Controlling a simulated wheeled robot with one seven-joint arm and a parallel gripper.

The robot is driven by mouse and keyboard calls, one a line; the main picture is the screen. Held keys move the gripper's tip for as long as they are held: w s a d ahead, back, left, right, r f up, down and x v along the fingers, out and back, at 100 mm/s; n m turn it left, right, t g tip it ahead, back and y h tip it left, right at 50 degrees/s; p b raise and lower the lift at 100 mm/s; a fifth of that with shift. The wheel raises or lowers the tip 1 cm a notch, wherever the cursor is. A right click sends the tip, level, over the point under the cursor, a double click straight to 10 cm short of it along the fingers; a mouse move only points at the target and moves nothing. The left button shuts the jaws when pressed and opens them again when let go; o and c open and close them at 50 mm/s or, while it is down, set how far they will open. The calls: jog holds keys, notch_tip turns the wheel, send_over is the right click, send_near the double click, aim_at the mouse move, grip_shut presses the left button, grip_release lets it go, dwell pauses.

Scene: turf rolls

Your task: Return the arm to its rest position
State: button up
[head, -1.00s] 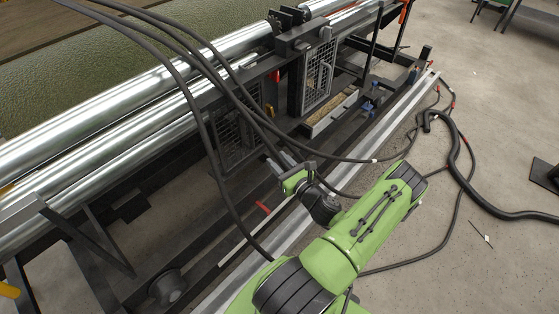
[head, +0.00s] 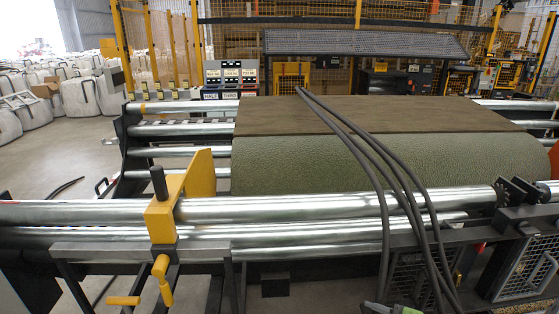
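Only a small green and grey piece of my arm (head: 392,308) shows, at the bottom edge of the head view, right of centre. It is in front of the machine frame, near the dark hoses. The rest of the arm is cut off below the picture. I cannot make out my gripper or its fingers, so whether it holds anything is hidden.
Long shiny rollers (head: 330,207) cross the view in front of a green turf sheet (head: 400,165). Dark hoses (head: 384,215) hang over them. A yellow clamp bracket (head: 160,220) stands at left. White bulk bags (head: 80,95) and open floor lie far left.

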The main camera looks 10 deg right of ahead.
jog(key=s+a+r+n+g+h+p, duration=0.1)
jog(key=s+a+r+n+g, duration=0.2)
jog(key=a+r+n+g, duration=0.25)
jog(key=s+a+r+n+g+h+p, duration=0.1)
jog(key=s+a+r+n+g+h, duration=0.1)
jog(key=a+r+n, duration=0.4)
jog(key=s+a+r+n+t+h+p, duration=0.1)
jog(key=s+a+r+n+h, duration=0.2)
jog(key=s+r+n, duration=0.6)
jog(key=s+r, duration=0.1)
jog(key=s, duration=0.3)
jog(key=shift+a+r+t+h+p, duration=0.25)
jog(key=shift+t+h+p, duration=0.05)
jog(key=shift+t+p, duration=0.1)
